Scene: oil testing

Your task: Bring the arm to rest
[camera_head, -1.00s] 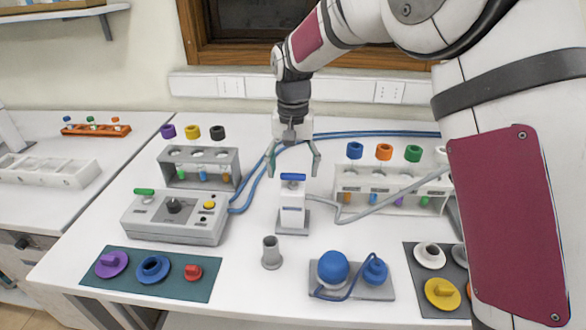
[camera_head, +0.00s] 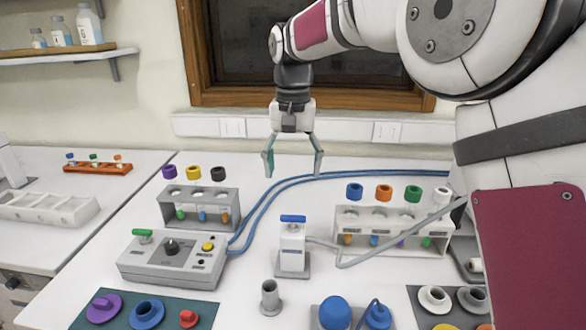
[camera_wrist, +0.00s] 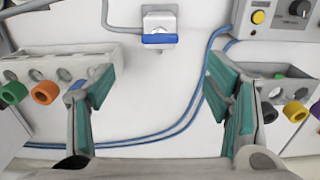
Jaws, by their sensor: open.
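My gripper (camera_head: 294,160) hangs from my arm with its fingers pointing down. In the head view it is above the back part of the white table, behind the small white device with a blue top (camera_head: 292,245). The two fingers with green pads stand wide apart and nothing is between them. In the wrist view my gripper (camera_wrist: 160,100) also shows open and empty, with the white tabletop and blue hoses (camera_wrist: 150,140) beyond it.
A grey control box (camera_head: 172,258) and a tube rack (camera_head: 198,206) stand left. Another rack (camera_head: 390,232) with coloured rings stands right. A grey cylinder (camera_head: 270,297) and a blue ball-shaped part (camera_head: 335,313) are at the front. A wall shelf (camera_head: 70,55) is at upper left.

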